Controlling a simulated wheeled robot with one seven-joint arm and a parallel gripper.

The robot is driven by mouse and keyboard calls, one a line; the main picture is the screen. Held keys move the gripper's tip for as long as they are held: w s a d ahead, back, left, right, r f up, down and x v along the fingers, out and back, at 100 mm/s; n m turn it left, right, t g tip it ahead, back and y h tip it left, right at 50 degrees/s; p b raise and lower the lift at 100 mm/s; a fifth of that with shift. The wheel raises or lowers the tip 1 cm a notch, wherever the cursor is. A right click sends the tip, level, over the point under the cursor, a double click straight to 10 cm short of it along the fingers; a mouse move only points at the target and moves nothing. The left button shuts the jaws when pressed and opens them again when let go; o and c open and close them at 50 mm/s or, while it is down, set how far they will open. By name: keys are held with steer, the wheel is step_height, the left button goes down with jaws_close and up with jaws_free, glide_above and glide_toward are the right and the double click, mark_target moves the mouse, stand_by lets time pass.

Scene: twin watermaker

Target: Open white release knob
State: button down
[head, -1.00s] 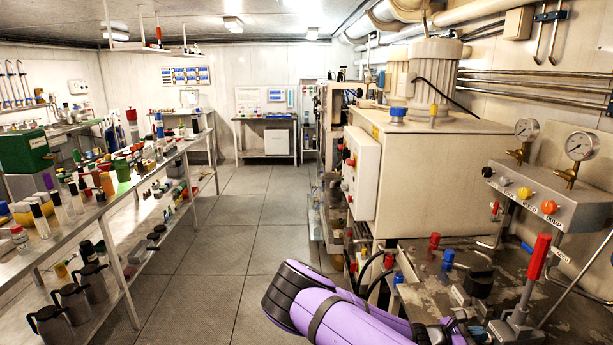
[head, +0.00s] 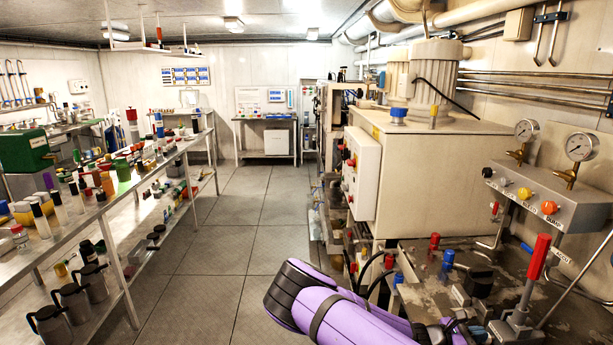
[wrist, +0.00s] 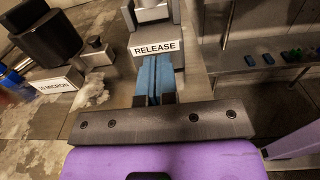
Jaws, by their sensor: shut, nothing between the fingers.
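A white label reading RELEASE (wrist: 155,48) shows in the wrist view, at the front of a grey metal fitting. A pale, rounded part (wrist: 151,12) stands behind the label, cut off by the top edge; I cannot tell whether it is the white release knob. My gripper (wrist: 154,82) has its blue fingers together, with nothing between them, just in front of the label. I cannot tell whether the fingertips touch the fitting.
A black cylinder (wrist: 47,37) with a MICRON label stands left of my fingers. A red-handled lever (head: 536,258) rises from the wet bench. A grey panel (head: 590,212) with coloured knobs and gauges is behind it. The aisle floor (head: 215,255) is clear.

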steer(key=shift+w+d+r, duration=0.2)
steer(key=shift+d, duration=0.3)
steer(key=shift+w, duration=0.45)
steer(key=shift+w+f, duration=0.1)
steer(key=shift+w, duration=0.05)
steer(key=shift+w+r, duration=0.1)
steer(key=shift+r, duration=0.25)
steer(key=shift+a+f, duration=0.1)
steer(key=shift+a, duration=2.9)
